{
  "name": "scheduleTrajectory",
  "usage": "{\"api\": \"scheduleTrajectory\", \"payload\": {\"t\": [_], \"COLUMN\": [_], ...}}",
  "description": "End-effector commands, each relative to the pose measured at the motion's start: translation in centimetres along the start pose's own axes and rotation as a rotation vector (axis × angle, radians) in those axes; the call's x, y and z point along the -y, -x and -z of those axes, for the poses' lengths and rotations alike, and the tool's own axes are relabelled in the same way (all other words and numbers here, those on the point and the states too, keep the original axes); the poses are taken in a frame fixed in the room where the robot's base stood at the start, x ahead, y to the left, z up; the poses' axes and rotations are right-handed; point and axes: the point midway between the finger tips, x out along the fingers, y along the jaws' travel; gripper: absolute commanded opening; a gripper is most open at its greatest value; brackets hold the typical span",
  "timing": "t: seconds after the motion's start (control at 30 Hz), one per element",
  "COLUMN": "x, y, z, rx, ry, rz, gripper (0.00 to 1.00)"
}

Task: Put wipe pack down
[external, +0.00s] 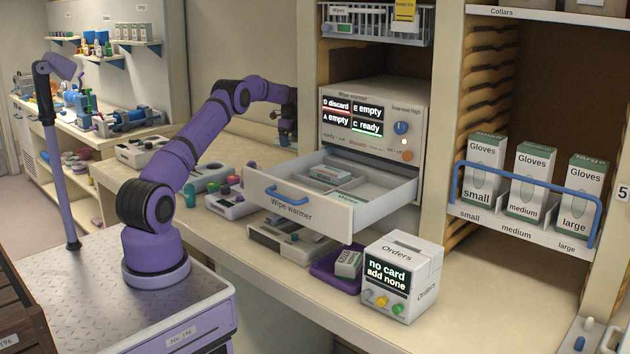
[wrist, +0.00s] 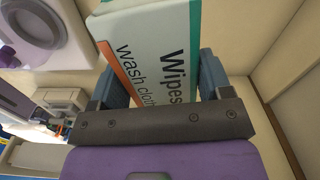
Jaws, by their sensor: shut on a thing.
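My gripper (wrist: 160,82) is shut on a wipe pack (wrist: 150,45), white and pale green with an orange stripe, lettered "Wipes wash cloth". The pack is between the two blue-grey fingers in the wrist view. In the external view my gripper (external: 287,138) is behind and left of the open wipe warmer drawer (external: 295,208), beside the cabinet post; the held pack cannot be made out there. The drawer has compartments, and another pack (external: 330,173) lies in it.
A white Orders box (external: 403,278), reading "no card add none", and a purple tray (external: 325,272) with a small box stand in front of the drawer. Glove boxes (external: 535,180) fill a shelf at right.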

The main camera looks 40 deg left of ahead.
Motion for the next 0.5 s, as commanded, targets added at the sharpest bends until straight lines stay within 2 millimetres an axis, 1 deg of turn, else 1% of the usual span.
{"api": "scheduleTrajectory", "payload": {"t": [0.03,0.1,0.2,0.3,0.43,0.5], "x": [0.4,0.8,1.2,1.4,1.4,1.4], "y": [-1.4,-2.8,-4.3,-5.2,-6.3,-7.3], "z": [-0.5,-0.9,-1.3,-1.6,-1.7,-1.7], "rx": [-0.002,-0.002,-0.001,0.000,0.000,0.000], "ry": [-0.036,-0.087,-0.141,-0.170,-0.182,-0.182], "rz": [-0.001,-0.001,0.000,0.001,0.000,-0.001], "gripper": [0.46,0.46,0.46,0.46,0.46,0.46]}}
